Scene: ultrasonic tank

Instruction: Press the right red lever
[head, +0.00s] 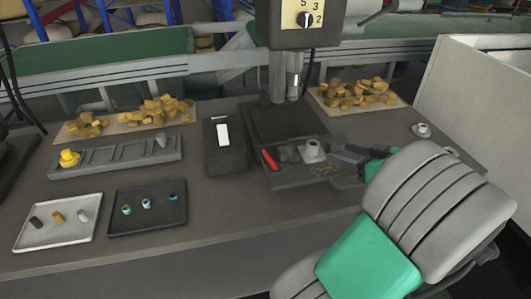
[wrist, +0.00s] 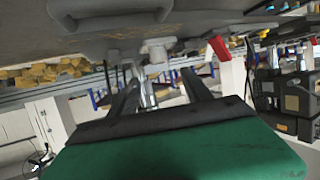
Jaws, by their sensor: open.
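One red lever (head: 270,160) shows at the left front of the dark machine base (head: 283,122) in the head view. A red lever also shows in the wrist view (wrist: 219,48), right of my fingers and apart from them. I cannot tell whether it is the same lever; a second one is not visible in the head view. My gripper (head: 337,160) is at the right side of the machine's front, its green part partly behind my arm. In the wrist view my gripper (wrist: 162,82) has its two fingers apart, with nothing held between them.
A light round fitting (head: 313,152) sits on the machine's front tray near my fingers. A black box (head: 224,145) stands left. Trays (head: 62,222) hold small cylinders. Piles of yellow-brown pieces (head: 355,95) lie behind. A white-walled enclosure (head: 470,85) is at the right.

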